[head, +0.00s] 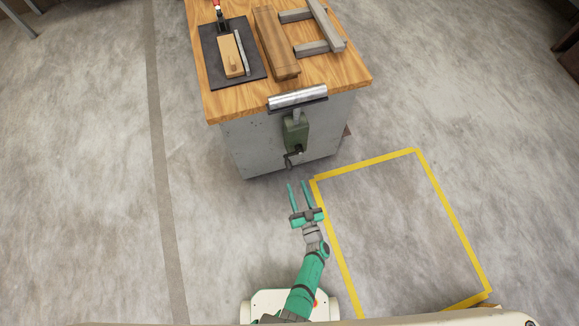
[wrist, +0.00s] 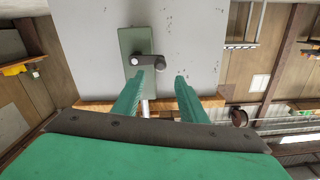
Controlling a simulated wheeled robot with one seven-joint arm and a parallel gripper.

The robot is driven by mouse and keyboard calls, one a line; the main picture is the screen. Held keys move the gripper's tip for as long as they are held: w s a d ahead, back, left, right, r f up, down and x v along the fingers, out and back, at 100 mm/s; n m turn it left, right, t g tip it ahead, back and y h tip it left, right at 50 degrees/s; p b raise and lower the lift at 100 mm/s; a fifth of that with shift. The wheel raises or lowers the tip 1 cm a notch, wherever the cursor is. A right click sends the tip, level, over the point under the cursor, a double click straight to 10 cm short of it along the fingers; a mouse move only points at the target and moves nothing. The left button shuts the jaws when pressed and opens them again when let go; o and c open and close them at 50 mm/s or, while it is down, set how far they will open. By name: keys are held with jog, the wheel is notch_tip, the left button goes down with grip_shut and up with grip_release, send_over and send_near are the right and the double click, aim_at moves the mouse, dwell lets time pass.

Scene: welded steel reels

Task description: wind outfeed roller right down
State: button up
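The outfeed roller (head: 297,98) is a shiny metal cylinder at the near edge of the wooden bench top, about level with it. Below it a green bracket (head: 295,131) is fixed to the grey cabinet side, with a dark crank handle (head: 292,160) at its lower end. In the wrist view the green bracket (wrist: 134,92) and the crank (wrist: 148,61) show ahead, beyond the fingertips. My gripper (head: 298,184) has its two green fingers apart with nothing between them. It is in front of the cabinet, below and short of the crank.
The bench top (head: 350,72) carries a black mat (head: 212,62) with a wooden block, a brown beam (head: 275,42) and grey bars (head: 325,25). Yellow tape (head: 335,230) outlines a floor area to the right. The floor around is clear.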

aim_at(289, 167)
jog(key=x, duration=1)
jog(key=shift+w+a, duration=0.1)
jog(key=shift+w, duration=0.15)
grip_shut()
